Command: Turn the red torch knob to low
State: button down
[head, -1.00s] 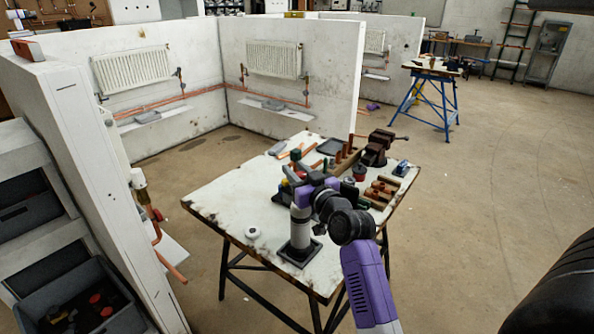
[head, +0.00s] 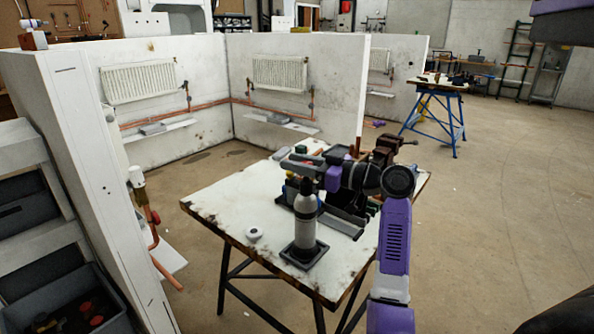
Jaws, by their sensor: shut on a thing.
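The torch is a grey cylinder (head: 304,224) with a dark tapered neck. It stands upright in a black square base on the white worktable (head: 225,205).
A dark vise (head: 388,150) is at the table's far right corner. Tools and trays crowd the back behind my arm. A partition wall (head: 85,170) stands at left.

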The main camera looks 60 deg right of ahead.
jog(key=shift+a+f+n+y, duration=0.1)
jog(key=shift+n+y, duration=0.2)
jog(key=shift+y, duration=0.3)
jog(key=c, duration=1.1)
grip_release()
jog(key=shift+s, duration=0.1)
jog(key=s+b, duration=0.1)
jog(key=s, duration=0.6)
jog(key=shift+s, duration=0.25)
jog(key=shift+s, duration=0.1)
